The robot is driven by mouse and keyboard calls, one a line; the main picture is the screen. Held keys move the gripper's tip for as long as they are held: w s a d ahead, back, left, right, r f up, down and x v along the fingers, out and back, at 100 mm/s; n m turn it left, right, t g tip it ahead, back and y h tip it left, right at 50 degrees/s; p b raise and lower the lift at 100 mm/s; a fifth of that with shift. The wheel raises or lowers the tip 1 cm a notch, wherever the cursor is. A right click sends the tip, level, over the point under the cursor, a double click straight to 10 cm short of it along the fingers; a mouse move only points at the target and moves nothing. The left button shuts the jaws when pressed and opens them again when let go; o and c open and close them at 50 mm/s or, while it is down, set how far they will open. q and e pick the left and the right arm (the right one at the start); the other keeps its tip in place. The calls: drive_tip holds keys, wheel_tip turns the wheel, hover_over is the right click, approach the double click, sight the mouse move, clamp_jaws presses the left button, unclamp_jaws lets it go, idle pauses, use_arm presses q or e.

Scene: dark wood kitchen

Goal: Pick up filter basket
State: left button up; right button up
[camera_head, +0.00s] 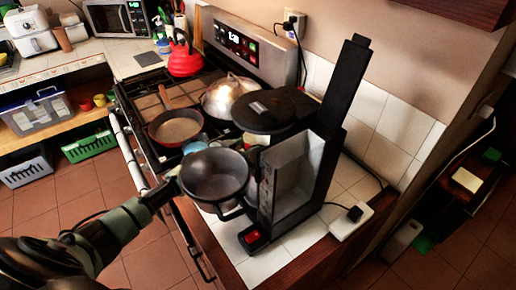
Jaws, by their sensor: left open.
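The filter basket appears to be the round, dark, open-topped vessel (215,178) at the left side of the black coffee maker (328,130), by the counter's front edge. Its hollow inside faces up. What supports it underneath is hard to make out. My left gripper (172,185) reaches in from the left and is open, with its fingertips at the left rim of the basket. I cannot tell whether the fingers touch the rim. My right gripper is not in view.
A round black lid-like part (272,110) sits behind the basket. The stove (150,95) holds a frying pan (175,127), a silver pot (228,97) and a red kettle (185,58). A white power strip (351,222) lies right of the coffee maker. Open tiled floor lies at left.

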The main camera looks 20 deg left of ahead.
use_arm(q)
clamp_jaws()
idle(1.5)
